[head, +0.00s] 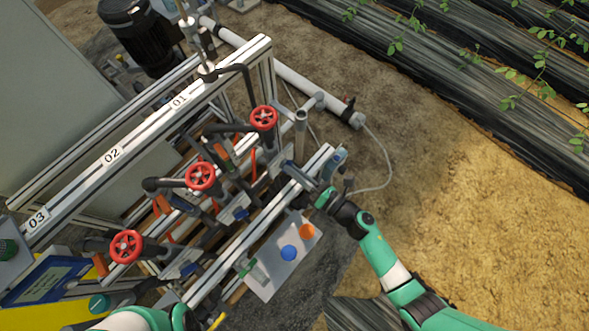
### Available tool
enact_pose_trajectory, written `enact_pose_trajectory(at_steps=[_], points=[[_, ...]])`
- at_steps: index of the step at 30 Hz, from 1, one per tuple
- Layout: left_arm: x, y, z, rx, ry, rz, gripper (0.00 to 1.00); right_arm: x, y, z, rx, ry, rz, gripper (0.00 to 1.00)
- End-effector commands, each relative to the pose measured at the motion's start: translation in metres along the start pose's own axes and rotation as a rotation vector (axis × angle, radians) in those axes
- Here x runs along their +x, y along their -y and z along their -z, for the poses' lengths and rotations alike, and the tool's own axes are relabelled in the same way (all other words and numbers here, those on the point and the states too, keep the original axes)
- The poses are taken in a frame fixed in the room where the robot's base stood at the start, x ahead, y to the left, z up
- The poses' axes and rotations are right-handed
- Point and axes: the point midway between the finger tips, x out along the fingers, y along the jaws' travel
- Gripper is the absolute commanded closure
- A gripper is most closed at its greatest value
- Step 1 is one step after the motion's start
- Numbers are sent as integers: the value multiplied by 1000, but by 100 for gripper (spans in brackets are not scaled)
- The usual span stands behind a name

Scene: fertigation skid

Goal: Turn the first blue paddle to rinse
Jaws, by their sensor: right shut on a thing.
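My right gripper (323,193) is at the near right end of the metal skid, by the row marked 01. It is shut on a blue paddle (300,175), which lies slantwise across the piping, partly hidden by dark fittings. Its exact angle is hard to read.
Red handwheels (264,118) stand above the rows marked 01, 02 and 03. A pale board (268,277) with a blue disc (289,253) and an orange disc (307,231) is below the right gripper. A white pipe (290,76) runs behind. Bare ground lies to the right.

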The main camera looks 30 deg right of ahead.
Motion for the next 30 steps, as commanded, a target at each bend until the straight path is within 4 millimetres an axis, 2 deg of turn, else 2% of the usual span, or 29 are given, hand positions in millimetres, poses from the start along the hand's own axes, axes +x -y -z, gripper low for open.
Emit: enact_pose_trajectory(at_steps=[5,6,11,24,28,30], points=[[0,0,0,0,0,0,50,0,0,0,2,0,0,100],[0,0,0,0,0,0,50,0,0,0,2,0,0,84],[0,0,0,0,0,0,50,0,0,0,1,0,0,56],[0,0,0,0,0,0,50,-1,0,0,0,0,0,56],[4,0,3,0,0,0,50,-13,0,-1,0,0,3,56],[7,0,6,0,0,0,50,-26,-1,-2,1,0,4,56]])
